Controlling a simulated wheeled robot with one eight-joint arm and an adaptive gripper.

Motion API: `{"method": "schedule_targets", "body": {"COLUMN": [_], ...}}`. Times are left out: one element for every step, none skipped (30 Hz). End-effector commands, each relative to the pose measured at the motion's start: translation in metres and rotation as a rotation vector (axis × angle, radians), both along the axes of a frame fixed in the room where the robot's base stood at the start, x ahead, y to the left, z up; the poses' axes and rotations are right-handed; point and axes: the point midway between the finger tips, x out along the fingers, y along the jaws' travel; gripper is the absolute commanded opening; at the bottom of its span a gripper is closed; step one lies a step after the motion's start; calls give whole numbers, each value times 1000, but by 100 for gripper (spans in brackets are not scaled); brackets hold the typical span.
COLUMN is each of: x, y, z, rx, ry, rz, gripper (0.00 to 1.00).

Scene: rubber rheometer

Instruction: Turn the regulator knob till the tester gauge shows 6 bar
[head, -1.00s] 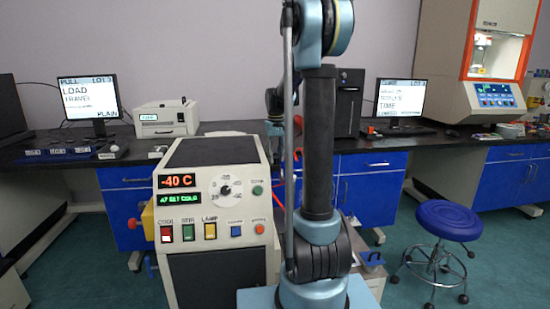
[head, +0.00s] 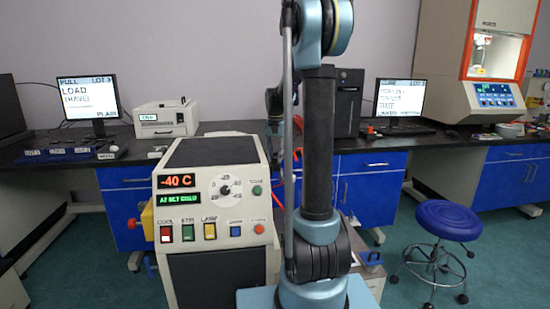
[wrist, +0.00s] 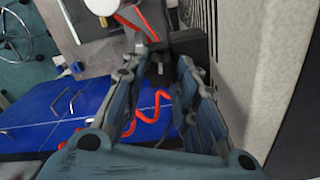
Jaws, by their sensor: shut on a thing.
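My gripper (wrist: 160,62) shows in the wrist view, its two blue-grey fingers on either side of a small dark part (wrist: 159,58). The fingers are shut on this part, which appears to be the regulator knob; the fingers and shadow hide most of it. A pale rounded part (wrist: 102,5) is cut off at the top edge of the wrist view; I cannot tell whether it belongs to the gauge. No gauge dial can be read in either view. In the head view my own arm hides the gripper and the knob.
A red coiled hose (wrist: 150,103) hangs below the fingers, before blue cabinets (wrist: 38,115). A grey panel (wrist: 248,60) stands close on the right of the wrist view. In the head view a cold-test cabinet (head: 210,160) stands left of my arm and a blue stool (head: 447,220) right.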

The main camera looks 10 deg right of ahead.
Motion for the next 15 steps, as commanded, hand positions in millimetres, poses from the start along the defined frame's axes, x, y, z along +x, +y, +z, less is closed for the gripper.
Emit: {"method": "schedule_targets", "body": {"x": [1, 1, 1, 1, 1, 1, 1, 1, 1, 1, 1, 1, 1, 1, 1], "y": [0, 0, 0, 0, 0, 0, 0, 0, 0, 0, 0, 0, 0, 1, 1], "z": [0, 0, 0, 0, 1, 1, 1, 1, 1, 1, 1, 1, 1, 1, 0], "rx": [0, 0, 0, 0, 1, 1, 1, 1, 1, 1, 1, 1, 1, 1, 1], "ry": [-2, -2, -2, -2, -3, -3, -3, -3, -3, -3, -3, -3, -3, -3, -3], "rz": [-5, -8, -10, -11, -11, -11, -11, -11, -11, -11, -11, -11, -11, -10, -10], "gripper": [4, 4, 4, 4, 4, 4, 4, 4, 4, 4, 4, 4, 4, 4, 37]}}
